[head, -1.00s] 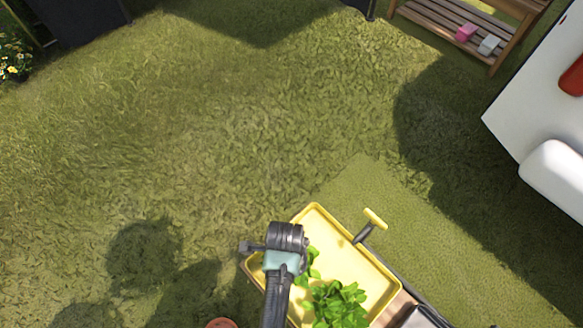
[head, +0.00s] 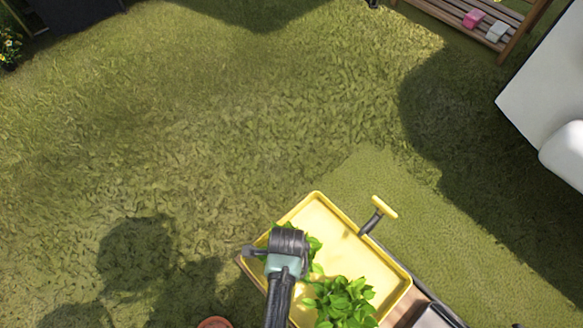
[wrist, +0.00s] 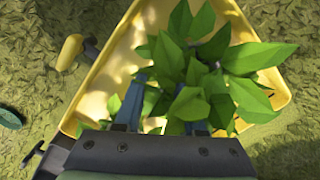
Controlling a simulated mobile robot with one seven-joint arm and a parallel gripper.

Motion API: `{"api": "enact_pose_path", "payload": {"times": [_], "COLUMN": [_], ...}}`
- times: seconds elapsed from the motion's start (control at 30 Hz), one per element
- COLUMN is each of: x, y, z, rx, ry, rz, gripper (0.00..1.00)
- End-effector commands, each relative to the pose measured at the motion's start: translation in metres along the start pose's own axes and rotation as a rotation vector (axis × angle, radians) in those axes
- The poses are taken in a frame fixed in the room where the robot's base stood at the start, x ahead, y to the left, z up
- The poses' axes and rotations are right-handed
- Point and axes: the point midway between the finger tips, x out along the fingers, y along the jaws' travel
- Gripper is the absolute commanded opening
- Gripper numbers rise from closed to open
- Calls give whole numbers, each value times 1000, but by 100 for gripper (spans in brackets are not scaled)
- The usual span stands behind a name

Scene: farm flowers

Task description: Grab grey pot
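My gripper (head: 287,260) is above the yellow tray, over its left part, pointing down. In the wrist view its two fingers (wrist: 165,105) stand apart, with green leaves around and between them. The leaves cover the fingertips, so I cannot tell whether they touch anything. A leafy plant (head: 341,302) stands on the tray right of my gripper. More leaves (head: 314,250) show right beside the gripper. No grey pot is clearly visible; any pots under the leaves are hidden. A small pale grey block-like item (head: 496,31) lies on the far bench, too small to identify.
The yellow tray (head: 318,202) has a raised rim and a yellow-topped handle (head: 384,207) at its upper right. A terracotta pot rim (head: 215,323) shows at the bottom edge. A wooden bench (head: 450,14) with a pink item (head: 474,18) stands far right. Open grass lies ahead.

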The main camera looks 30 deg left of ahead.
Motion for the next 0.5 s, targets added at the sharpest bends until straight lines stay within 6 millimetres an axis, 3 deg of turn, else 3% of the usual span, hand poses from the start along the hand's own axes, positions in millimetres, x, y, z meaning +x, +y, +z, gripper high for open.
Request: {"api": "enact_pose_path", "payload": {"times": [0.23,0.43,0.5], "x": [1,1,1], "y": [0,0,0], "z": [0,0,0], "rx": [0,0,0], "ry": [0,0,0], "rz": [0,0,0], "gripper": [37,1,0]}}
